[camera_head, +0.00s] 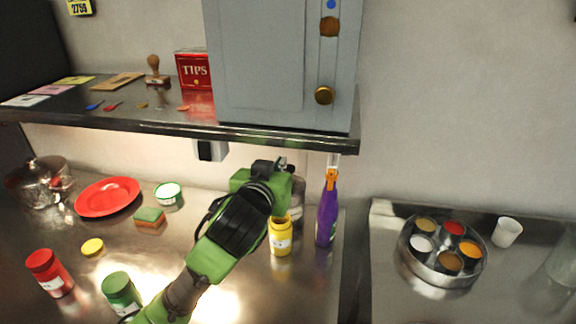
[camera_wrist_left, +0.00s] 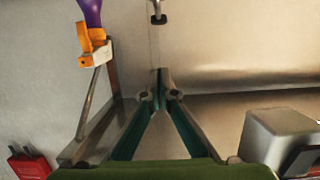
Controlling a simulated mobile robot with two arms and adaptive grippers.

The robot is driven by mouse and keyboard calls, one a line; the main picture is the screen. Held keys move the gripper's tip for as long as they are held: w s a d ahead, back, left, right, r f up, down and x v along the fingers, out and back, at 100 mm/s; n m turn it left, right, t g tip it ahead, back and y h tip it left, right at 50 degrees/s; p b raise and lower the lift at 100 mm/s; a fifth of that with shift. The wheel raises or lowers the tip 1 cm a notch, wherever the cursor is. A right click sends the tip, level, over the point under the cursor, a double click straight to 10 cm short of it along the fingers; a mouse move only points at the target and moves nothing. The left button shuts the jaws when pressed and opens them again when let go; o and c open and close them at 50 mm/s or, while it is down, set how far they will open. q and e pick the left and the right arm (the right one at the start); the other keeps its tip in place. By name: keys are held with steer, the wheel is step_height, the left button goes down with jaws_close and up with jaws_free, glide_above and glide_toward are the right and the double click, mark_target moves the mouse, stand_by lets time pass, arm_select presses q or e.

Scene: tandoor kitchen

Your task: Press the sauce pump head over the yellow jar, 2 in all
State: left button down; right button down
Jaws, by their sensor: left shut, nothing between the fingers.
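The yellow jar (camera_head: 280,240) stands on the steel counter, below and slightly right of my left gripper (camera_head: 283,164) in the head view. A grey metal container (camera_head: 298,190) shows partly behind the gripper and the jar. The sauce pump head cannot be made out clearly in the head view; the gripper covers that area. In the left wrist view my left gripper (camera_wrist_left: 160,76) is shut with nothing in it. A small dark-tipped metal piece (camera_wrist_left: 158,14) is seen beyond the fingertips; I cannot tell whether it is the pump head. My right gripper is not in view.
A purple bottle (camera_head: 326,218) with an orange top stands right of the jar. The shelf (camera_head: 170,122) with a grey cabinet (camera_head: 262,60) is just above the gripper. A red jar (camera_head: 50,272), green jar (camera_head: 121,293) and sponge (camera_head: 149,217) lie left.

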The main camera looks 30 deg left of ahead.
arm_select(q)
steer(key=shift+w, duration=0.15)
steer(key=p, duration=0.3)
glide_above(288, 166)
steer(key=s+d, duration=0.1)
steer(key=s, duration=0.2)
step_height(288, 166, down, 2)
steer(key=shift+d+f, duration=0.1)
steer(key=shift+w+f, duration=0.25)
steer(key=shift+f, duration=0.95)
steer(key=shift+s+f, duration=0.1)
steer(key=shift+f, duration=0.8)
steer(key=shift+f, duration=0.1)
